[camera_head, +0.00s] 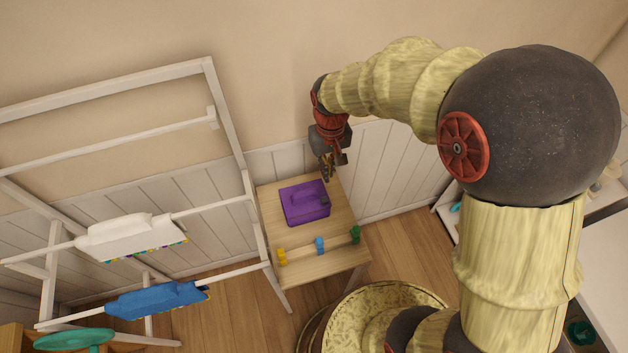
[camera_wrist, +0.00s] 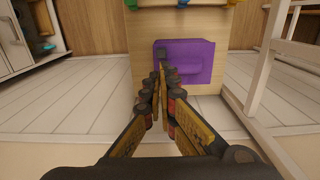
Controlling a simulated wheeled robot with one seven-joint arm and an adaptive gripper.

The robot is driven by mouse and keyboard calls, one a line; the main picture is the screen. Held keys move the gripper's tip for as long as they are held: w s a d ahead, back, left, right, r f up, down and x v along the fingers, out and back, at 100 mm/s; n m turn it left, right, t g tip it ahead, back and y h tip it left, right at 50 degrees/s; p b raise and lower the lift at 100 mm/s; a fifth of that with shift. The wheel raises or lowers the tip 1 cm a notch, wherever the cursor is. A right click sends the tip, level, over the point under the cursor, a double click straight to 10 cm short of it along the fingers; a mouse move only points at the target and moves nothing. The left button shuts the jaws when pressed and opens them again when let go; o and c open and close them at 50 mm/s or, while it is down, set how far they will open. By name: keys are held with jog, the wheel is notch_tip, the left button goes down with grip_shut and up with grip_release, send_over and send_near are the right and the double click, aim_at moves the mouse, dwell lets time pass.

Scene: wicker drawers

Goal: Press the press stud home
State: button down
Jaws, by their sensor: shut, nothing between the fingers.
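A purple pouch-like box (camera_head: 303,206) with a raised strap or flap lies on a small wooden table (camera_head: 275,240). A small dark stud (camera_head: 325,198) sits at the strap's right end in the head view. The wrist view shows the same purple box (camera_wrist: 200,62) and the dark stud (camera_wrist: 161,54) near its upper left corner. My gripper (camera_head: 326,177) is shut and empty, just behind the box near the table's far edge. In the wrist view my gripper's fingertips (camera_wrist: 160,74) appear just below the stud. Whether they touch anything I cannot tell.
Yellow (camera_head: 282,257), blue (camera_head: 319,245) and green (camera_head: 355,235) clip-like pieces stand along the table's front edge. A white rack (camera_head: 245,180) with hanging cloths stands close on the left. The wall is close behind the table.

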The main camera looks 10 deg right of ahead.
aim_at(327, 201)
notch_tip(327, 201, down, 14)
jog(key=shift+w+r+b, duration=0.1)
jog(key=shift+b, duration=1.1)
notch_tip(327, 201, down, 2)
jog(key=shift+f+b, duration=0.1)
jog(key=shift+b, duration=0.3)
jog(key=shift+s+f, duration=0.15)
jog(key=shift+s, duration=0.1)
jog(key=shift+s+d, duration=0.1)
jog(key=shift+s, duration=0.05)
jog(key=shift+r+p, duration=0.3)
jog(key=shift+p, duration=0.05)
notch_tip(327, 201, up, 14)
jog(key=p, duration=0.3)
jog(key=shift+w+p, duration=0.3)
jog(key=shift+w, duration=0.15)
